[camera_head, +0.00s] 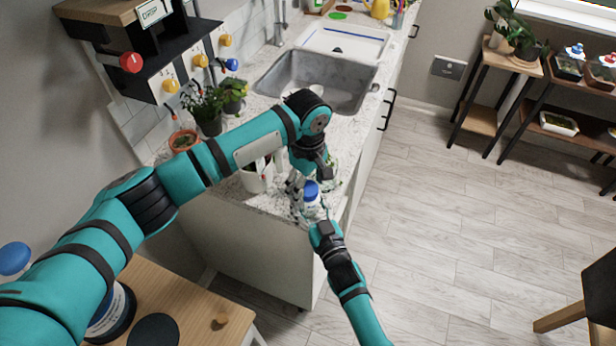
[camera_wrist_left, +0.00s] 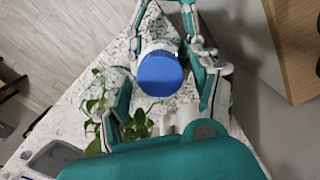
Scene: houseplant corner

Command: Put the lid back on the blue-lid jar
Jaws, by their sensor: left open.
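The jar (camera_head: 313,205) is white with some blue on its side and stands near the end of the speckled counter. The blue lid (camera_head: 311,189) appears on top of it, tilted towards the camera in the left wrist view (camera_wrist_left: 161,74); whether it is seated cannot be told. My left gripper (camera_head: 300,194) is open, just above and beside the jar. In the left wrist view its fingers stand apart on either side of the lid. My right gripper (camera_head: 322,228) comes from below, close to the jar's near side; its fingertips are largely hidden.
A leafy plant (camera_wrist_left: 138,130) and a white container (camera_head: 257,178) are close to my left gripper. Potted plants (camera_head: 207,110) stand along the wall, with the sink (camera_head: 315,80) behind. A wooden table (camera_head: 185,290) is at lower left.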

